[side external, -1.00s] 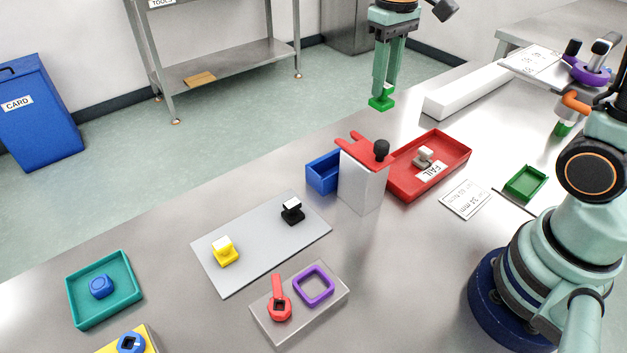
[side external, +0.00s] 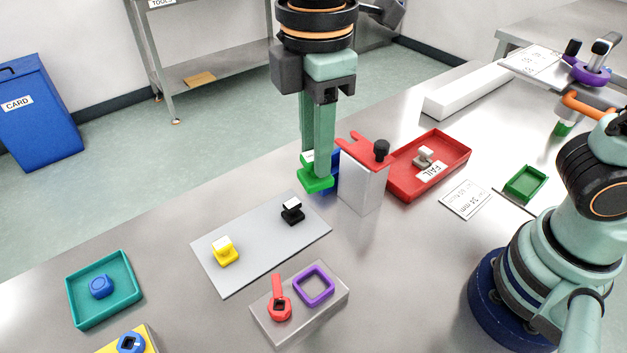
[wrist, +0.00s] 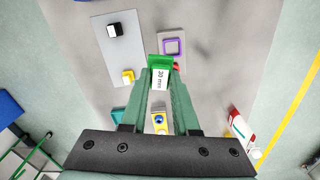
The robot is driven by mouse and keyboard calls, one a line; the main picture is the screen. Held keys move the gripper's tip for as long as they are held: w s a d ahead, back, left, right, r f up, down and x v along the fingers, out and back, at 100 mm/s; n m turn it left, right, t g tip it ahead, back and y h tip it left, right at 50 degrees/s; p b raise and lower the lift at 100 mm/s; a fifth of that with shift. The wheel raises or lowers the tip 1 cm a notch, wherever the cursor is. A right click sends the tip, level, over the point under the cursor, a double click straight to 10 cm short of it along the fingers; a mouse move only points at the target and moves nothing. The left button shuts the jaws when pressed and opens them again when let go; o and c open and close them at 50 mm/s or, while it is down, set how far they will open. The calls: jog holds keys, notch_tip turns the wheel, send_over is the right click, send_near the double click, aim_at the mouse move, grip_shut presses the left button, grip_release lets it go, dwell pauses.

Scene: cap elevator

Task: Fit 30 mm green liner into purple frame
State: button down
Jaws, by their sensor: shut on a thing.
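The green liner (side external: 315,182) is between the fingertips of my gripper (side external: 317,158), which is shut on it. The purple frame (side external: 321,299) is a square ring lying on a grey block, well apart from the liner. The purple frame (wrist: 171,39) is beyond the liner in the wrist view.
A red part (side external: 279,310) with an upright tab is beside the frame on the block (side external: 302,317). The grey plate (side external: 225,281) bears yellow and black parts. A white post (side external: 363,188) with a red top and a red FAIL tray (side external: 447,172) stand right of my gripper.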

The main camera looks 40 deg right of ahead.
jog(key=s+a+n, duration=0.2)
jog(key=s, duration=0.1)
send_over(313, 288)
jog(key=shift+n, duration=0.3)
notch_tip(313, 288, down, 20)
jog(key=shift+r, duration=0.2)
jog(key=shift+f, duration=0.1)
jog(key=c, duration=0.7)
grip_release()
jog(key=shift+o, duration=0.2)
